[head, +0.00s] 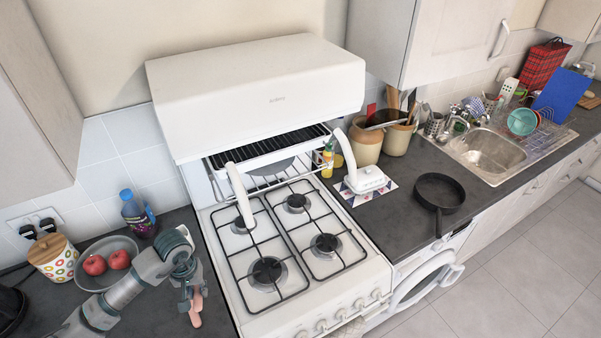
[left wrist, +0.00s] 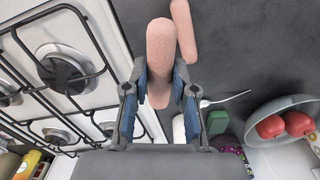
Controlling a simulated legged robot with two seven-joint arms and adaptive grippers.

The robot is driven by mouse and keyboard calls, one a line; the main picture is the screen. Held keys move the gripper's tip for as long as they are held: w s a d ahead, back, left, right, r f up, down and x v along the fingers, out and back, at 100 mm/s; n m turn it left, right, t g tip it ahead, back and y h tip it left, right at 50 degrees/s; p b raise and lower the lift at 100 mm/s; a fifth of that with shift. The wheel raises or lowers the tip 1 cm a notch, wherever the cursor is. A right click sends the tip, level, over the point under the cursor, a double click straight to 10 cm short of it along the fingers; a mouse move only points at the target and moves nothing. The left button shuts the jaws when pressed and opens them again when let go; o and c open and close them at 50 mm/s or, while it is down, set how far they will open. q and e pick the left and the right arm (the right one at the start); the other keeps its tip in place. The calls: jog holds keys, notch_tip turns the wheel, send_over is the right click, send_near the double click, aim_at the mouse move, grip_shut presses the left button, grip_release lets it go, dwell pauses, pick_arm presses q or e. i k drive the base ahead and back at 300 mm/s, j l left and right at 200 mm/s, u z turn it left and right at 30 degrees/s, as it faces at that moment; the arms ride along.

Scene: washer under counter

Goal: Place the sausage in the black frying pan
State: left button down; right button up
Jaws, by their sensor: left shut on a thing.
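A pink sausage (left wrist: 160,55) is held between the fingers of my left gripper (left wrist: 159,95) in the left wrist view. In the head view the left gripper (head: 188,291) is over the counter left of the stove, with the sausage (head: 196,312) pointing down from it. A second sausage (left wrist: 183,30) lies beyond the held one in the left wrist view. The black frying pan (head: 440,190) sits empty on the counter right of the stove, its handle toward the front edge. My right gripper is not in view.
The white gas stove (head: 308,230) stands between the left counter and the pan. A white iron-like item (head: 364,179) on a patterned mat lies left of the pan. A bowl of red apples (head: 105,265) and a bottle (head: 138,214) stand behind the left arm.

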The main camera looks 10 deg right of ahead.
aim_at(430, 193)
jog(key=k+z, duration=0.25)
jog(key=k+l+z, duration=0.1)
jog(key=k+z, duration=0.2)
jog(key=i+l+z, duration=0.15)
jog(key=z, duration=0.3)
jog(key=i+l+z, duration=0.2)
jog(key=z, duration=0.25)
jog(key=i+z, duration=0.25)
jog(key=z, duration=0.2)
jog(key=i, duration=1.65)
jog(key=k, duration=0.1)
